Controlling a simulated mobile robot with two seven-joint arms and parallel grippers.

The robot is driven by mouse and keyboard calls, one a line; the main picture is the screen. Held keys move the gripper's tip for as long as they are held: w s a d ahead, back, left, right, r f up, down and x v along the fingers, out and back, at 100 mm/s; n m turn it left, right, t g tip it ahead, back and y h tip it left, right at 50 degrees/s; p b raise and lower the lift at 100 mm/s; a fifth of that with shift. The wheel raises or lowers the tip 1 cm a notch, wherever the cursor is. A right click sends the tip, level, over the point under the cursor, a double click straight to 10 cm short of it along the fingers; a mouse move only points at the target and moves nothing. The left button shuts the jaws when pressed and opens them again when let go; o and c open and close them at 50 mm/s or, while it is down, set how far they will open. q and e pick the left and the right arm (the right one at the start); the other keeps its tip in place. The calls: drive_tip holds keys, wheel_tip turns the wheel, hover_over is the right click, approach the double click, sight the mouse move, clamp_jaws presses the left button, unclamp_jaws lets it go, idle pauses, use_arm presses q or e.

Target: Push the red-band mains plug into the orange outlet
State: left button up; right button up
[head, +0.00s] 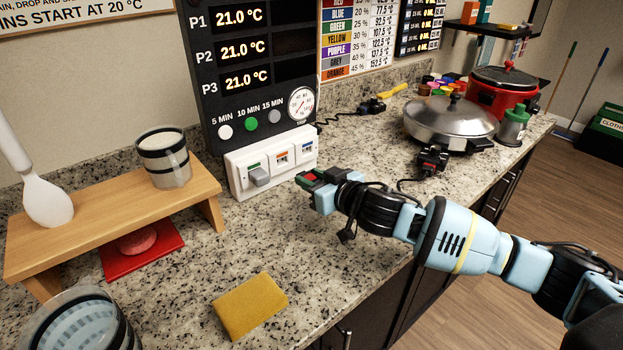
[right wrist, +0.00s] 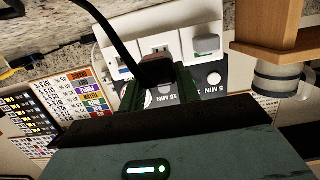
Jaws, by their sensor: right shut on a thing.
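The white outlet block (head: 272,160) stands against the wall under the dark display panel. Its middle socket is the orange outlet (head: 281,156); a grey piece sits in the green one and the blue one looks empty. My right gripper (head: 315,179) is shut on the red-band mains plug (head: 311,176), just right of and in front of the block. In the right wrist view the dark plug (right wrist: 155,72) sits between the green fingers, apparently in front of the middle socket, its cord running up-left. Its prongs are hidden, so contact cannot be told.
A wooden riser (head: 110,212) with a mug (head: 165,160) stands left. A yellow sponge (head: 250,305) lies in front. A lidded steel pan (head: 450,120), a red pot (head: 503,90) and a black plug-like piece (head: 432,160) are right. Counter before the block is clear.

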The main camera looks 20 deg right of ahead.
drive_tip(key=shift+r, duration=0.1)
drive_tip(key=shift+x, duration=1)
use_arm(q)
drive_tip(key=shift+w, duration=0.25)
use_arm(e)
drive_tip(key=shift+r+x, duration=0.2)
drive_tip(key=shift+x, duration=0.75)
drive_tip(key=shift+r+x, duration=0.15)
drive_tip(key=shift+x, duration=0.85)
use_arm(q)
drive_tip(key=shift+w+r+p, duration=0.4)
drive_tip(key=shift+w+r, duration=0.3)
drive_tip(key=shift+r, duration=0.15)
use_arm(e)
drive_tip(key=shift+r, duration=0.15)
use_arm(q)
drive_tip(key=shift+s+f+b, duration=0.3)
drive_tip(key=shift+s+f, duration=0.1)
drive_tip(key=shift+f, duration=0.05)
use_arm(e)
drive_tip(key=shift+r+x, duration=0.2)
drive_tip(key=shift+x, duration=0.9)
drive_tip(key=o, duration=1.1)
drive_tip(key=shift+f, duration=0.1)
drive_tip(key=shift+c, duration=0.2)
